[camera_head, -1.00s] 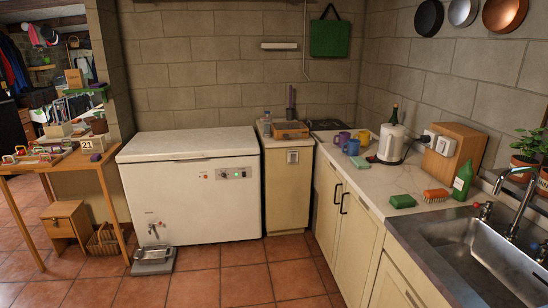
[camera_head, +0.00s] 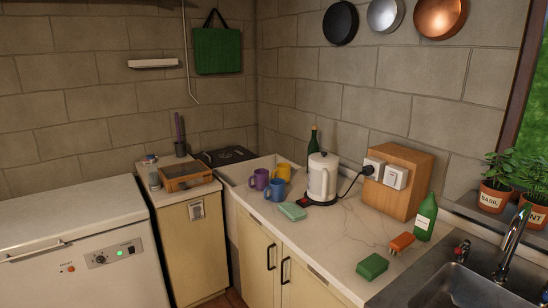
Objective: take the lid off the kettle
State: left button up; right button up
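The white kettle (camera_head: 322,178) stands upright on its dark base on the pale countertop, near the back wall. Its lid (camera_head: 323,155) sits on top, and its dark cord runs right to a socket. Neither of my grippers shows in the head view.
A dark green bottle (camera_head: 312,139) is behind the kettle. A wooden box with sockets (camera_head: 408,168) stands to the right. The counter front of the kettle is mostly clear.

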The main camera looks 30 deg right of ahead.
aim_at(323, 158)
jog(key=i+j+z, duration=0.1)
jog(key=i+z, duration=0.3)
jog(key=i+j+z, duration=0.15)
jog(key=i+z, duration=0.2)
jog(key=i+j+z, duration=0.75)
jog(key=k+l, duration=0.05)
